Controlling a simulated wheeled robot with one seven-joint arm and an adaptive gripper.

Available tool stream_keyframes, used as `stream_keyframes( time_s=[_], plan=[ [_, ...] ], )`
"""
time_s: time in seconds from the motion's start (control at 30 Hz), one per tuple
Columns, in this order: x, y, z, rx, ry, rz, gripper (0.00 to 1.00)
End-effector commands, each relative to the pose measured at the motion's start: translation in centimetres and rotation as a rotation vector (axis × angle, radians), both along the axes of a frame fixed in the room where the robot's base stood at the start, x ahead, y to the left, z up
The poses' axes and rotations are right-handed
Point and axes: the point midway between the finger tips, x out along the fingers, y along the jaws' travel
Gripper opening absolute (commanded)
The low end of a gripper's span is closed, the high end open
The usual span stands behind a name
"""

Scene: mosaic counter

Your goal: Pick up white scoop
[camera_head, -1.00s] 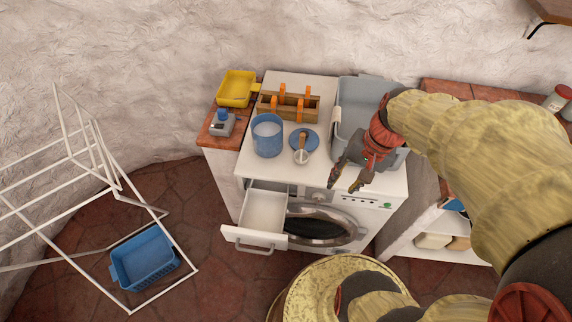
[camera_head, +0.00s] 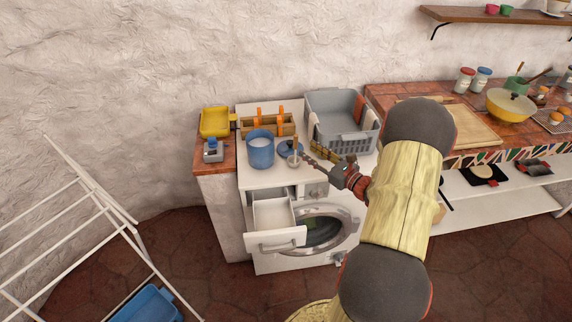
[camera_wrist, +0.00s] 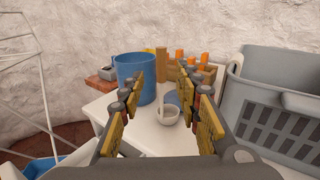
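The white scoop (camera_head: 293,159) is a small white cup with a thin handle, on the white top of the washing machine. In the wrist view it shows (camera_wrist: 168,116) between my fingers and beyond them. The blue tub (camera_head: 260,150) with pale contents stands just left of it. A blue round lid (camera_head: 285,147) lies behind it. My gripper (camera_head: 318,166) is just right of the scoop and points left towards it. In the wrist view my two fingers (camera_wrist: 159,85) are wide apart with nothing held. Whether a fingertip touches the scoop is unclear.
The grey basket (camera_head: 345,137) stands close on the right. A wooden box with orange-handled items (camera_head: 268,126) and a yellow tray (camera_head: 215,122) stand behind and left. The detergent drawer (camera_head: 275,215) sticks out below. A white drying rack (camera_head: 100,200) is at left.

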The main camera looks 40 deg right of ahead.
Motion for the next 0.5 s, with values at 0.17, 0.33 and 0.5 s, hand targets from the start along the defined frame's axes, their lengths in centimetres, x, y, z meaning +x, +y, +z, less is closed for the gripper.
stream_keyframes(
  time_s=[0.17,0.33,0.5],
  plan=[
    [1.1,0.0,0.5,0.031,-0.021,-0.003,0.33],
    [2.7,0.1,0.5,0.03,-0.021,-0.003,0.33],
    [4.2,0.3,0.2,0.03,-0.02,-0.002,0.33]
  ],
)
